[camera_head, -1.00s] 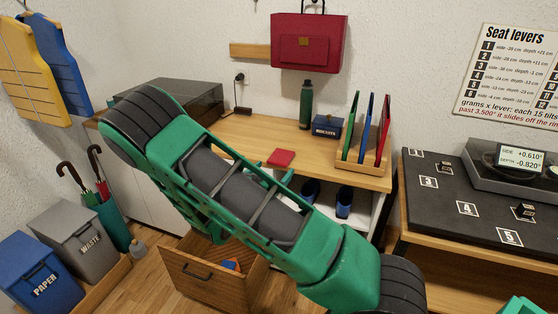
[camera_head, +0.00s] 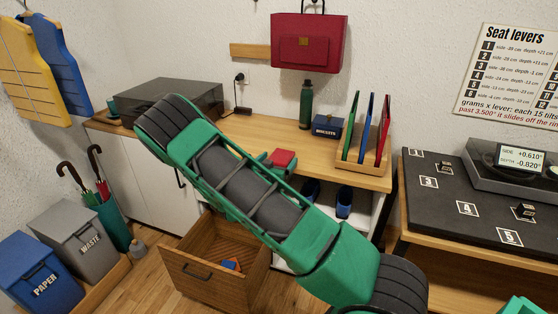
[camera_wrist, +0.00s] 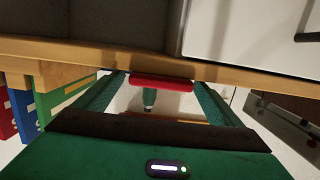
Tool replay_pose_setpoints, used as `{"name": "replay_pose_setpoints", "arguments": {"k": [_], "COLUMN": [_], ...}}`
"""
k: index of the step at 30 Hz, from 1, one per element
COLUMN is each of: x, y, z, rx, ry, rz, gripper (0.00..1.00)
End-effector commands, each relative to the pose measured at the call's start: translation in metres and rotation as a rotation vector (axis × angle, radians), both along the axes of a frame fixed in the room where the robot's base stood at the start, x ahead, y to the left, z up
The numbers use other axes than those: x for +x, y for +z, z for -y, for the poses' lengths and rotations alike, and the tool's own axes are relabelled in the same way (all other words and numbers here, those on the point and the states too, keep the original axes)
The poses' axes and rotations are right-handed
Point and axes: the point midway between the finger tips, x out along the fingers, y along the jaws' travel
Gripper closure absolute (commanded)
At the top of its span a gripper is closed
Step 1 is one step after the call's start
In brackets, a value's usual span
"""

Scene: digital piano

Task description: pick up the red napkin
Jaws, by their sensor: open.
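The red napkin (camera_head: 283,158), a small flat folded square, lies on the wooden counter right of my arm in the head view. In the wrist view the napkin (camera_wrist: 161,83) shows edge-on as a red strip between the far ends of my two green fingers. My gripper (camera_wrist: 160,88) is open, one finger on each side of the napkin, with nothing held. In the head view my arm hides most of the gripper; a green part of it shows at the napkin's left edge. I cannot tell whether the fingers touch it.
A green bottle (camera_head: 306,104), a dark blue biscuits box (camera_head: 327,127) and a wooden rack (camera_head: 362,170) with upright coloured folders stand behind and right of the napkin. A dark-lidded box (camera_head: 190,96) is at the left. An open drawer (camera_head: 212,283) sticks out below the counter.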

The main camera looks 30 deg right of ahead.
Motion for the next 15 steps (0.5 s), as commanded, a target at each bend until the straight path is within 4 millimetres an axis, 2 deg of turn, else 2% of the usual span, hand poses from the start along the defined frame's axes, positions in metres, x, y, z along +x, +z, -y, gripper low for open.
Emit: {"name": "replay_pose_setpoints", "arguments": {"k": [9,11,15], "x": [0.0041,0.004,0.0039], "y": [-0.0005,-0.0005,-0.0005], "z": [0.0048,0.0047,0.0047], "rx": [0.0,0.0,0.001], "ry": [0.001,0.001,0.001], "rz": [0.002,0.002,0.001], "gripper": [0.11,0.23,0.54]}}
